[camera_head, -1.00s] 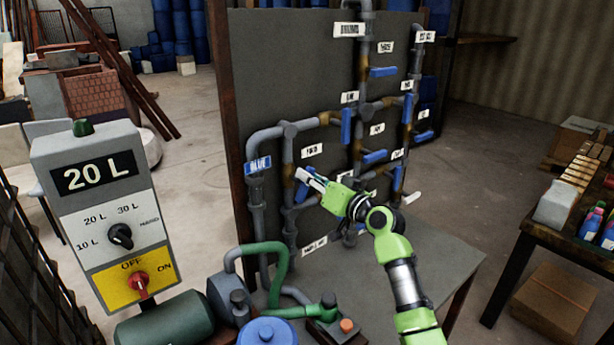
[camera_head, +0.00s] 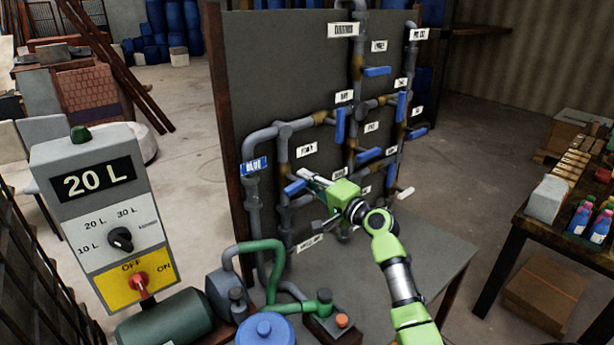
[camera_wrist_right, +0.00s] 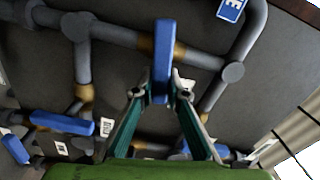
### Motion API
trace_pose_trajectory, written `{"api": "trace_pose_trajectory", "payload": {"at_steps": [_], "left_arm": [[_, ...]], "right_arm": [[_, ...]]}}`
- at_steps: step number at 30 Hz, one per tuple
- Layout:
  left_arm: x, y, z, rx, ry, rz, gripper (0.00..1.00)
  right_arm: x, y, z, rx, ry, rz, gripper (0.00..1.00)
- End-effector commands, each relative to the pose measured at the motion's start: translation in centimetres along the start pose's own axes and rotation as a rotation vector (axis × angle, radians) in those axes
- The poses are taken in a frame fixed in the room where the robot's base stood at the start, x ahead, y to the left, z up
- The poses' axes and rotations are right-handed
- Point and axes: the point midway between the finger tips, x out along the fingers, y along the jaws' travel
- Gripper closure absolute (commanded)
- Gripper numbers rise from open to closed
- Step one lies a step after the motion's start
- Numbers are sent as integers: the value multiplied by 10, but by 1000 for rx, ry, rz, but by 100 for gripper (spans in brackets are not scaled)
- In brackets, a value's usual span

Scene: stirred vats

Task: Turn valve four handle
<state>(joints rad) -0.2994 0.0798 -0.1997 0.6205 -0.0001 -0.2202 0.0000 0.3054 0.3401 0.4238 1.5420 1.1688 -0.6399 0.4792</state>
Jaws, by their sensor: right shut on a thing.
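A blue valve handle (camera_head: 295,188) is on the left part of the pipework, below a small white label (camera_head: 307,148) that seems to read FOUR, though it is blurred. My right gripper (camera_head: 308,179) is at this handle, in front of the panel, and hides part of the valve. In the right wrist view, the blue handle (camera_wrist_right: 163,55) stands between the two fingers, and the gripper (camera_wrist_right: 162,94) is shut on it. My left gripper is not in view.
Other blue handles (camera_head: 340,125) and grey pipes surround the arm on the dark panel (camera_head: 285,60). A control box (camera_head: 95,190) reading 20 L stands at left. A pump with green hose (camera_head: 265,246) is below. A table with bottles (camera_head: 580,217) is at right.

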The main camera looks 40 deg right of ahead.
Motion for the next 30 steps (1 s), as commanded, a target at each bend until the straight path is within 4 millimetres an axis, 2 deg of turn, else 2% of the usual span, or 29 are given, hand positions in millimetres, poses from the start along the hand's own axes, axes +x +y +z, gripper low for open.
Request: {"api": "trace_pose_trajectory", "payload": {"at_steps": [12, 29, 30], "left_arm": [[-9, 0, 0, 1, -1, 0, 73], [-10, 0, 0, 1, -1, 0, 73], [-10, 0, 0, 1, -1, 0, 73]], "right_arm": [[0, 5, 0, 198, 0, 1, 100], [0, 6, 1, 228, 0, 1, 100], [0, 6, 1, 228, 0, 1, 81]]}}
